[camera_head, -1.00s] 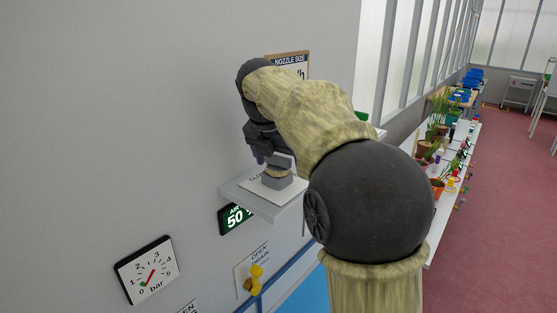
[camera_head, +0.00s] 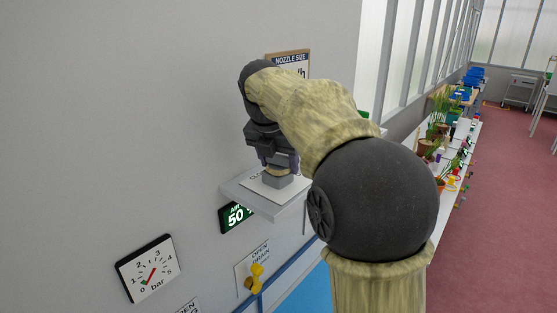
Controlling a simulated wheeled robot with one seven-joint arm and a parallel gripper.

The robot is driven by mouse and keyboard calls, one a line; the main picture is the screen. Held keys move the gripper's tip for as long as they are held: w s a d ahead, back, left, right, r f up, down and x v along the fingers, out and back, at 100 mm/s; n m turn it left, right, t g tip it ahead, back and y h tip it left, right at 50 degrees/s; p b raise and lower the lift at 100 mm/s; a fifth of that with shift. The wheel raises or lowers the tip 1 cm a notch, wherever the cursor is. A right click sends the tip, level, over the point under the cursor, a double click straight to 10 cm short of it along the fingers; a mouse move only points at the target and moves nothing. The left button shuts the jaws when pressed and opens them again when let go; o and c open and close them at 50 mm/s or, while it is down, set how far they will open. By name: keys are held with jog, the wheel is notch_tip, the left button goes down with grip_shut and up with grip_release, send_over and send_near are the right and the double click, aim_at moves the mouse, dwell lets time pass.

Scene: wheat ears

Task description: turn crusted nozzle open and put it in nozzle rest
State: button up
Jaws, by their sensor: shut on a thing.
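The crusted nozzle (camera_head: 277,172) shows as a small tan and brown piece on top of a grey block (camera_head: 279,182). The block stands on a white plate on a small wall shelf (camera_head: 240,191). My gripper (camera_head: 277,168) points down and is shut on the nozzle from above. The fingers and my wrist hide most of the nozzle. I cannot make out the nozzle rest in this view. Lettering on the plate beside the block is partly covered.
A green display reading 50 (camera_head: 236,216) is below the shelf. A pressure gauge (camera_head: 147,268) and a yellow drain valve (camera_head: 254,278) are on the wall lower down. A nozzle size board (camera_head: 290,62) is behind my arm. A plant bench (camera_head: 462,150) stands at the right.

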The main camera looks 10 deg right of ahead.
jog(key=shift+r+n+y, duration=0.1)
jog(key=shift+n+y, duration=0.2)
jog(key=shift+n, duration=0.2)
jog(key=shift+n+y+p, duration=0.3)
jog(key=shift+n+p, duration=0.1)
jog(key=shift+n, duration=0.5)
grip_shut()
jog(key=n+y, duration=0.1)
jog(key=n, duration=0.2)
jog(key=shift+s+t+p, duration=0.1)
jog(key=shift+t+p, duration=0.2)
jog(key=shift+p, duration=0.1)
jog(key=shift+f, duration=0.25)
jog(key=shift+d+n+y+p, duration=0.1)
jog(key=shift+n+y+p, duration=0.2)
jog(key=shift+n+p, duration=0.45)
